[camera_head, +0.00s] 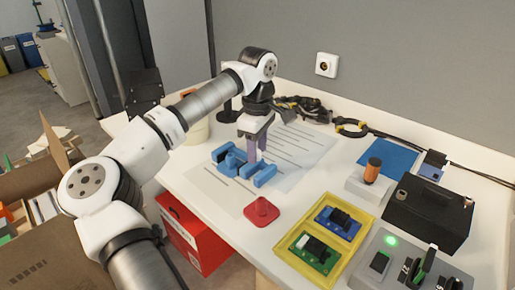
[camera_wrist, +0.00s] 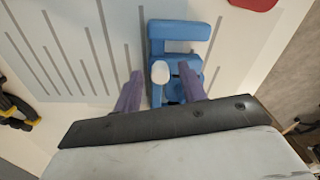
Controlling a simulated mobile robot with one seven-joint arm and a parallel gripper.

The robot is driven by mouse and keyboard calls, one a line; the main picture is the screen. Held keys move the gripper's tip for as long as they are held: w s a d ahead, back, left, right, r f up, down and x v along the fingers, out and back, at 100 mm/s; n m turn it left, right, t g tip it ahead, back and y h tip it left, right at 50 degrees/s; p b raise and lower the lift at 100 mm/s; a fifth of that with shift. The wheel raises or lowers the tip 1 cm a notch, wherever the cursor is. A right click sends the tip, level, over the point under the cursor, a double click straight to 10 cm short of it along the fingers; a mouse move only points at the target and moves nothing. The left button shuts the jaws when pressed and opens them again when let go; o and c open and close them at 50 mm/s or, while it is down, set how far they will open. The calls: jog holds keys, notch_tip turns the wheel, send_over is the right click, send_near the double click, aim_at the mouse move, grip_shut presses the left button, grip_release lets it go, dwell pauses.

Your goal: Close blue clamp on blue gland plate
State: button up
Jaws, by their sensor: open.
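The blue gland plate (camera_head: 265,176) lies on the paper-covered table top, left of centre in the head view. Its blue bar also shows at the top of the wrist view (camera_wrist: 180,30). The blue clamp is the same colour, and I cannot clearly separate it from the plate or tell its lever's angle. A pale rounded tip (camera_wrist: 160,72) stands up from the blue parts, between my fingers in the wrist view. My gripper (camera_head: 257,152) points down over the blue assembly with its purple fingers apart, one either side of that tip. Contact cannot be made out.
A red piece (camera_head: 262,211) lies near the front of the blue assembly. A yellow tray (camera_head: 325,237) with circuit boards, a grey switch box (camera_head: 410,268) and a black box (camera_head: 428,212) stand to the right. Cables and yellow-handled pliers (camera_head: 351,128) lie behind.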

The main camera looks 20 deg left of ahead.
notch_tip(320, 180, up, 13)
jog(key=p, duration=0.1)
jog(key=shift+r, duration=0.15)
jog(key=shift+c, duration=0.4)
